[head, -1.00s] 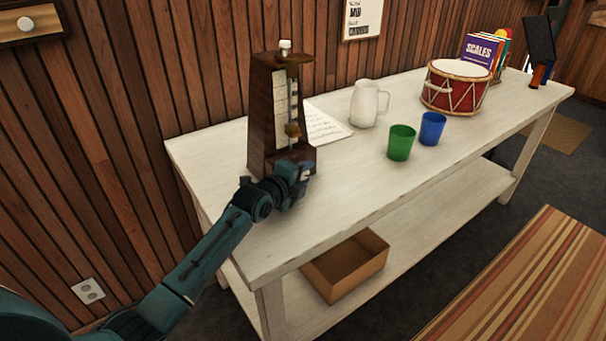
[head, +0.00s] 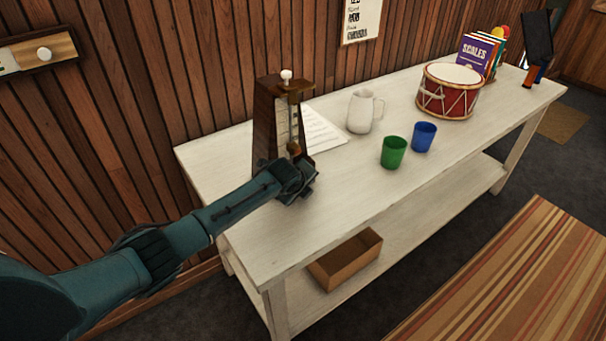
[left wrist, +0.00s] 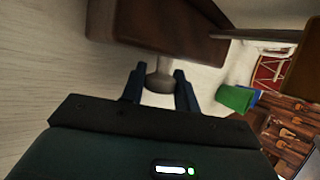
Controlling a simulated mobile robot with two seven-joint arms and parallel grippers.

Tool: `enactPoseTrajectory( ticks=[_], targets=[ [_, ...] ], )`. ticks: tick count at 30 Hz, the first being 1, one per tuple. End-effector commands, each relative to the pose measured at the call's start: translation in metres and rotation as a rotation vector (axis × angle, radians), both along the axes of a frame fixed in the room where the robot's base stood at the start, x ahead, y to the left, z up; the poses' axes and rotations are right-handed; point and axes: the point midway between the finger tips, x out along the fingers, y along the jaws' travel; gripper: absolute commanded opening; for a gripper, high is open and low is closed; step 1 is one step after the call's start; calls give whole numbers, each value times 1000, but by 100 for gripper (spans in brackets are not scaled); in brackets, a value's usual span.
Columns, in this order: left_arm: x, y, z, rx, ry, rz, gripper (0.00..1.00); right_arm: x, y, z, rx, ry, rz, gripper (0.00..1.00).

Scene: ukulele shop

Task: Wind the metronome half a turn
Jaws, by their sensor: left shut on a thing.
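The metronome (head: 266,125) is a tall dark wooden case with a white knob on top and a pendulum in front. It stands upright at the left end of the white table. My left gripper (head: 300,182) is at its lower front and hides part of its base. In the left wrist view, the brown metronome body (left wrist: 165,22) is just beyond the fingers. The left gripper (left wrist: 158,88) is shut on a small greyish round winding key (left wrist: 160,80) on the metronome. My right gripper is in neither view.
A paper sheet (head: 322,134), a white pitcher (head: 360,112), green cup (head: 393,153), blue cup (head: 424,137) and red drum (head: 447,94) stand along the table (head: 335,200). A cardboard box (head: 345,262) is on the lower shelf. The table front beside the metronome is clear.

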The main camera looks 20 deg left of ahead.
Motion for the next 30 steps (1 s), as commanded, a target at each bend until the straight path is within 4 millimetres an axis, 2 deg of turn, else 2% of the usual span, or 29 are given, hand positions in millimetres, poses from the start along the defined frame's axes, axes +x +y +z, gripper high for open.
enactPoseTrajectory(
  ticks=[1, 15, 30],
  targets=[
    [2, 0, 6, 28, 34, 2, 8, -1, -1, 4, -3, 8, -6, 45],
    [1, -1, -3, 269, 346, 3, 8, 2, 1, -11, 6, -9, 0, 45],
    [0, 0, -1, 376, 483, 1, 8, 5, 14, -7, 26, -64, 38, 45]
  ],
)
